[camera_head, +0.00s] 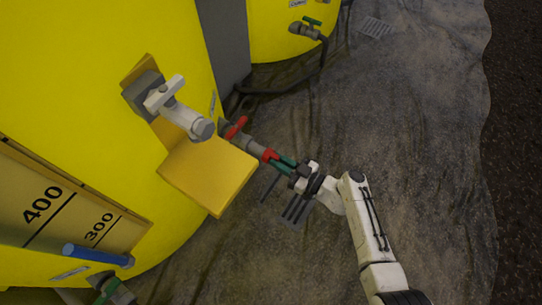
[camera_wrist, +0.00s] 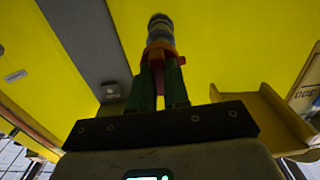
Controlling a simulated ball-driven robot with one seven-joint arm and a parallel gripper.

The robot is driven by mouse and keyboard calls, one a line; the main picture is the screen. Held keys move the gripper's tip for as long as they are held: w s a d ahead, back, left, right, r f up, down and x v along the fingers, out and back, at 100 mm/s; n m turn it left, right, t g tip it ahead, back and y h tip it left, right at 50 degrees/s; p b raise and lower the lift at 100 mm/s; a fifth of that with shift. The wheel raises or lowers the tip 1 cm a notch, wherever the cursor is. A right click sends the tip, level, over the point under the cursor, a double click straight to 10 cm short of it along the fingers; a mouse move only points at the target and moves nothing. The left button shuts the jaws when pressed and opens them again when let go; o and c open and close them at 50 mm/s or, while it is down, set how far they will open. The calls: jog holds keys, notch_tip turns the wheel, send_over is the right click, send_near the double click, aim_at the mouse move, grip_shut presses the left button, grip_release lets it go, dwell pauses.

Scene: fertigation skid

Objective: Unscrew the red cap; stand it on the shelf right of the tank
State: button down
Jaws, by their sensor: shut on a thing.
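The red cap (camera_head: 269,155) sits on the end of a grey outlet pipe (camera_head: 250,143) low on the yellow tank (camera_head: 80,120), beside a red valve handle. My gripper (camera_head: 277,160) reaches in from the right, its green fingers shut on the cap. In the wrist view the red cap (camera_wrist: 160,54) is between the green fingertips (camera_wrist: 161,72), with the grey pipe directly beyond it; I cannot tell how far it is threaded. The yellow shelf (camera_head: 207,172) sticks out from the tank left of my gripper; its top is bare. It shows at right in the wrist view (camera_wrist: 258,118).
A grey tap with a white handle (camera_head: 166,93) overhangs the shelf's back edge. A black hose (camera_head: 290,92) lies there. The ground at right is open.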

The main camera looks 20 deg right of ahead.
jog(key=shift+s, duration=0.1)
jog(key=shift+v, duration=1.45)
jog(key=v, duration=0.4)
